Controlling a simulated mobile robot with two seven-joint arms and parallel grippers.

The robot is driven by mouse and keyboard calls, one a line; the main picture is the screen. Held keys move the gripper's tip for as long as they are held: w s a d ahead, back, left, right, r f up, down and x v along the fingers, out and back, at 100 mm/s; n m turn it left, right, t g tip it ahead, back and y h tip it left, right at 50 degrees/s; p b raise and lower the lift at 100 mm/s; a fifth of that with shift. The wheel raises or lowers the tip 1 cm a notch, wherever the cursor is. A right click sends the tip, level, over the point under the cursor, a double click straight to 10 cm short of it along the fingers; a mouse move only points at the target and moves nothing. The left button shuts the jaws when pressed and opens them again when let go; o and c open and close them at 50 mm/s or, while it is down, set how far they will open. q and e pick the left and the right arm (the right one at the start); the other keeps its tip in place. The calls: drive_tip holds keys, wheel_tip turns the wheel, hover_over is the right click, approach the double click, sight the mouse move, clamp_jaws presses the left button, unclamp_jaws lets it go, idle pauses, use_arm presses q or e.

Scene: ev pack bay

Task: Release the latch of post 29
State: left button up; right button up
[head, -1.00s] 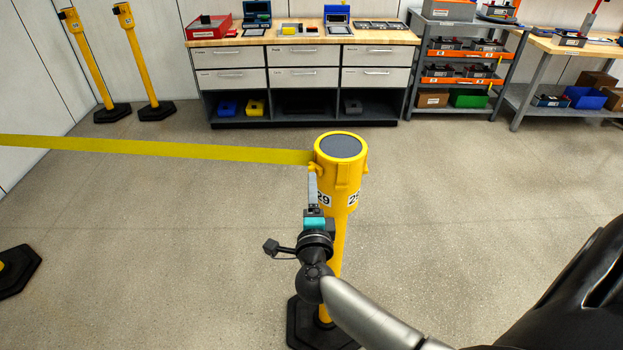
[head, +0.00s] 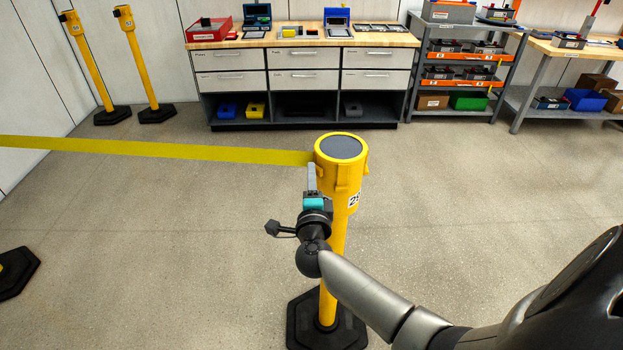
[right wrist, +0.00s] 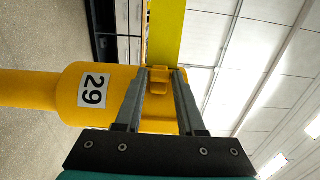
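Post 29 is a yellow post (head: 340,178) with a dark round top, standing upright on a black base. Its "29" label (right wrist: 94,90) shows in the right wrist view. A yellow belt (head: 160,150) runs from the left to the post's head, and its end also shows in the right wrist view (right wrist: 166,30). A small yellow latch piece (right wrist: 159,82) sits at the belt's end. My right gripper (right wrist: 161,74) is open, with one finger on each side of the latch; I cannot tell whether they touch it. My left gripper is out of view.
Two yellow posts (head: 137,58) stand at the back left. A workbench with drawers (head: 304,68), a grey shelf rack (head: 460,65) and a side table (head: 570,48) line the back. A black base (head: 15,270) lies at the left edge. The floor around post 29 is clear.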

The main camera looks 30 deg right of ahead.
clamp_jaws()
idle(1.0)
